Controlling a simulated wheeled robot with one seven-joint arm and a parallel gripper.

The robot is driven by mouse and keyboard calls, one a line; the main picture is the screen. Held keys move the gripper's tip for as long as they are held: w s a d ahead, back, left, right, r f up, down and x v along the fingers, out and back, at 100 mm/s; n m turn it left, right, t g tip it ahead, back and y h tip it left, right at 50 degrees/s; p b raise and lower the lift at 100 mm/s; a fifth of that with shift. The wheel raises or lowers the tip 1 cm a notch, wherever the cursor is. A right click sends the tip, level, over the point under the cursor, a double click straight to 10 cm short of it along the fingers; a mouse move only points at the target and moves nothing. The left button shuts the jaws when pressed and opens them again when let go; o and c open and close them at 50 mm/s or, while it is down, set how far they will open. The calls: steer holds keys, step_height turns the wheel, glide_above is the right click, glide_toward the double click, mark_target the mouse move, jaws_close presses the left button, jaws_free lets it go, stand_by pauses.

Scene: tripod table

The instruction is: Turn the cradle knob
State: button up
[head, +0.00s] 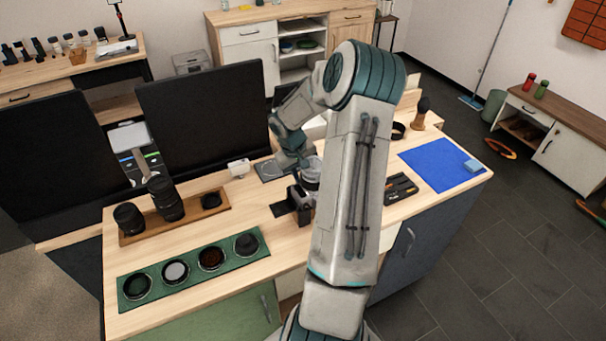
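My gripper (309,178) is over the middle of the wooden table, pointing down and partly hidden behind my own arm link. Its fingers are too small and covered to show whether they are open or shut. Whether my gripper touches the device cannot be told.
A green tray (198,284) with several round filters lies front left. A wooden tray (215,208) with black lenses is behind it. Dark monitors (205,115) stand at the back left. A black tool tray (401,187) is nearer.

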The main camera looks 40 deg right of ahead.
steer(key=shift+s+d+r+t+y+p, duration=0.1)
steer(key=shift+t+y+p, duration=0.1)
steer(key=shift+y+p, duration=0.9)
steer(key=shift+d+t+y+p, duration=0.15)
steer(key=shift+y+p, duration=0.25)
steer(key=shift+p, duration=1.35)
steer(key=shift+d+f+y, duration=0.1)
steer(key=shift+f+y, duration=0.1)
steer(key=shift+y, duration=0.4)
steer(key=o, duration=0.7)
steer(key=shift+r, duration=0.1)
steer(key=shift+s+d+r, duration=0.1)
steer(key=shift+d+r, duration=0.05)
steer(key=shift+r, duration=1.1)
steer(key=shift+d+r, duration=0.15)
steer(key=shift+r, duration=1.05)
